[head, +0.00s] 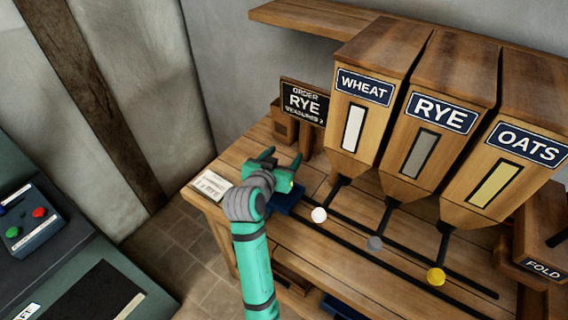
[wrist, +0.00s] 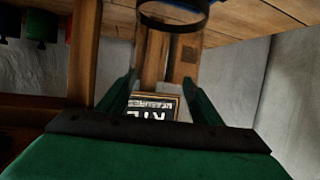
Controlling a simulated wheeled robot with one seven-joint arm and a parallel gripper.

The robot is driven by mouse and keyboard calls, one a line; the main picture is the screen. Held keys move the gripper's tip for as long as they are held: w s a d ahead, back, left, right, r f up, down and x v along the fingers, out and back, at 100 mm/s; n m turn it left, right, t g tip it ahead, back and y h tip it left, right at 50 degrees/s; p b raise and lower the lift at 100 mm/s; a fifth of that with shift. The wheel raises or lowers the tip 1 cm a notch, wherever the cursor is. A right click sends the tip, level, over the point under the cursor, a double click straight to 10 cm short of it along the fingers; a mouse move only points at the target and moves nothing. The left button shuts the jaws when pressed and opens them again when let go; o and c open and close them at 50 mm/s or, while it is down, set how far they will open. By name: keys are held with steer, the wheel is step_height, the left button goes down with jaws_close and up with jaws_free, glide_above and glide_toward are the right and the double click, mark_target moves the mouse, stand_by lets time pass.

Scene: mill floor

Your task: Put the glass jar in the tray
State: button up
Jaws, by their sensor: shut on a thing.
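My gripper (head: 282,157) is over the far left part of the wooden bench, its green fingers apart. In the wrist view, the fingers (wrist: 160,78) reach up with a see-through gap between them. A dark ring (wrist: 172,28) at the top of the wrist view looks like the rim of the clear glass jar held between them; its walls are hard to make out. The jar cannot be told apart in the head view. A dark blue tray-like thing (head: 291,197) lies on the bench just right of my wrist, partly hidden by the arm.
WHEAT (head: 361,90), RYE (head: 441,113) and OATS (head: 523,143) hoppers stand along the right. An order sign (head: 302,103) reads RYE behind my gripper. A white card (head: 211,185) lies left of it. Dark rails (head: 390,277) cross the bench.

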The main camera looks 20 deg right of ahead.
mark_target(284, 164)
steer(key=shift+w+d+f, duration=0.1)
steer(key=shift+w+f, duration=0.05)
steer(key=shift+f, duration=0.75)
steer(key=shift+w+d+f, duration=0.1)
steer(key=shift+f, duration=0.8)
steer(key=shift+a+f, duration=0.1)
steer(key=shift+f, duration=0.05)
steer(key=o, duration=1.2)
steer(key=shift+o, duration=0.2)
steer(key=shift+s+a+r, duration=0.1)
steer(key=shift+s+r, duration=0.05)
steer(key=shift+r, duration=0.05)
steer(key=v, duration=1.1)
steer(key=shift+s+a, duration=0.2)
steer(key=shift+s, duration=0.05)
steer(key=shift+r, duration=0.1)
